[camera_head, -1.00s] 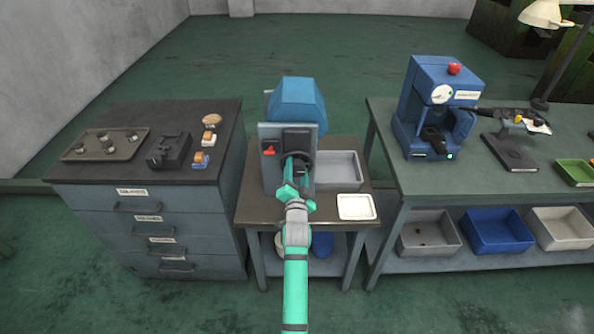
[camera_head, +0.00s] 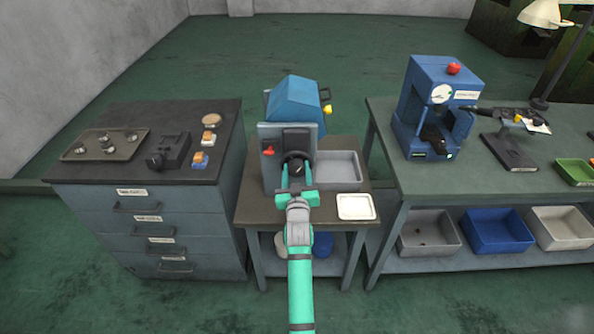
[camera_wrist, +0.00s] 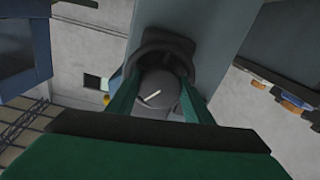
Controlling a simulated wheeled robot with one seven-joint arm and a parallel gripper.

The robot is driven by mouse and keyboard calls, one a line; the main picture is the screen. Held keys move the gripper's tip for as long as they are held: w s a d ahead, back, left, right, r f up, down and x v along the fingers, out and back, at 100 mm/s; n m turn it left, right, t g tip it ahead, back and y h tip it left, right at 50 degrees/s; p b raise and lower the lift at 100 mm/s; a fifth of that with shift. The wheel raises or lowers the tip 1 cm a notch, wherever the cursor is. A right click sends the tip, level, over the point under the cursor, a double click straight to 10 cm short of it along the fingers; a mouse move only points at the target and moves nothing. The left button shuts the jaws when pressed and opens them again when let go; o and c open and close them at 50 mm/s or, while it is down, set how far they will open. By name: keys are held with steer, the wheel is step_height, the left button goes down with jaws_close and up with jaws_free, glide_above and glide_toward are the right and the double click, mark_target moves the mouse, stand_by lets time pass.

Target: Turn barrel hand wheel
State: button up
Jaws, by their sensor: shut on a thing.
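The dark hand wheel (camera_head: 294,158) is on the front of the blue-hooded machine (camera_head: 294,101) on the small centre table. In the wrist view its dark ring (camera_wrist: 168,47) surrounds a grey round hub (camera_wrist: 163,93) with a short white mark. My gripper (camera_head: 297,182) is at the front of the wheel. In the wrist view my gripper (camera_wrist: 160,86) has its two green fingers on either side of the hub, shut on it. The exact finger contact is partly hidden.
A red switch (camera_head: 268,151) is on the machine's front plate, left of the wheel. A grey bin (camera_head: 338,170) and a white tray (camera_head: 356,207) are to the right. A drawer cabinet (camera_head: 150,225) stands left, a workbench (camera_head: 385,120) right.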

steer(key=n, duration=0.3)
steer(key=shift+n, duration=2.1)
steer(key=o, duration=1)
steer(key=shift+o, duration=0.2)
steer(key=s, duration=1.1)
steer(key=shift+d, duration=0.2)
steer(key=shift+w, duration=0.15)
